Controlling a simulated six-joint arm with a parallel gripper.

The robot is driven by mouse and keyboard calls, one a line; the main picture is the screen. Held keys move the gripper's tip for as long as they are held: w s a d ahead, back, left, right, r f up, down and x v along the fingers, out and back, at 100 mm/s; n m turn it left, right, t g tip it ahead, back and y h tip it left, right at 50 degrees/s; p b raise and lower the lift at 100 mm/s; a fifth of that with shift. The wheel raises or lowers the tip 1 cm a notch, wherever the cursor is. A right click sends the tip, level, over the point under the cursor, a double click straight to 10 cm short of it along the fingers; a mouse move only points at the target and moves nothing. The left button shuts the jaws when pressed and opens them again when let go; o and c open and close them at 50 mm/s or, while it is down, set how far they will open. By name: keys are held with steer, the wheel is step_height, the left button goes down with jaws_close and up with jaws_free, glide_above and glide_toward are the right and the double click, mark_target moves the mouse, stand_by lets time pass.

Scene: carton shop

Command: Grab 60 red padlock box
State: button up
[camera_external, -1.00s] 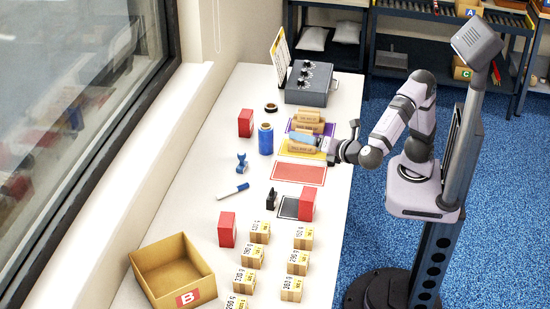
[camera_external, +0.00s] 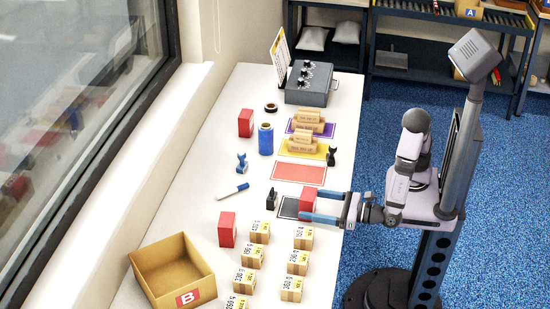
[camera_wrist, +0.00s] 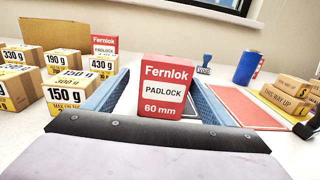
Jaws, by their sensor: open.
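The red padlock box (camera_external: 307,201) stands upright on the table at the right end of a black-bordered mat (camera_external: 288,207). In the wrist view the box (camera_wrist: 165,88) shows "Fernlok PADLOCK 60 mm" on its white and red face. My gripper (camera_external: 308,205) is open, with its blue fingers on either side of this box. In the wrist view the two fingers (camera_wrist: 160,95) flank the box with a gap on each side. Another red box (camera_external: 227,230) stands to the left, and a third red box (camera_external: 246,123) stands farther back.
Several small weight cartons (camera_external: 303,238) stand near the front. An open carton marked B (camera_external: 172,270) is at front left. A blue roll (camera_external: 265,140) stands farther back.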

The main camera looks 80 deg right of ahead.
steer(key=shift+w+d+p, duration=0.2)
steer(key=shift+w+d, duration=0.05)
steer(key=shift+w, duration=1.15)
steer(key=shift+w+d+p, duration=0.2)
steer(key=shift+w, duration=1.2)
steer(key=shift+r, duration=0.1)
steer(key=c, duration=1.3)
steer(key=shift+c, duration=0.2)
